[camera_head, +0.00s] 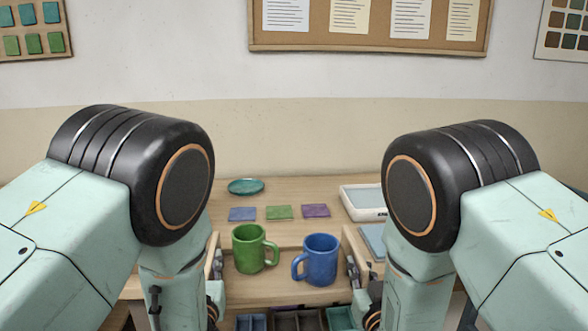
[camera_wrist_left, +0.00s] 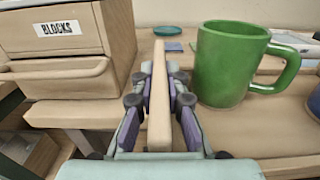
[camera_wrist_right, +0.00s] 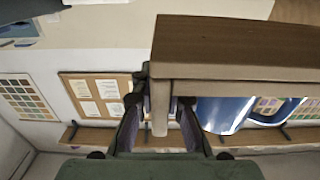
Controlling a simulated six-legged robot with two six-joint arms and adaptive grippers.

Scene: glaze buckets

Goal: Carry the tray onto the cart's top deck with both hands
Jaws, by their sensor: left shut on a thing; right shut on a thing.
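The wooden tray (camera_head: 280,291) is between my arms in the head view. It carries a green mug (camera_head: 251,249) on the left and a blue mug (camera_head: 318,259) on the right, both upright. My left gripper (camera_wrist_left: 159,90) is shut on the tray's left side piece (camera_wrist_left: 159,120), with the green mug (camera_wrist_left: 225,65) just right of it. My right gripper (camera_wrist_right: 160,100) is shut on the pale right side piece (camera_wrist_right: 159,122); the blue mug (camera_wrist_right: 222,112) is partly hidden beside it. I cannot pick out the cart with certainty.
A wooden table holds a teal dish (camera_head: 245,186), blue, green and purple tiles (camera_head: 279,212) and a white bin (camera_head: 362,205). Small compartments (camera_head: 297,321) show at the bottom. A drawer box labelled BLOCKS (camera_wrist_left: 58,30) stands close left of my left gripper.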

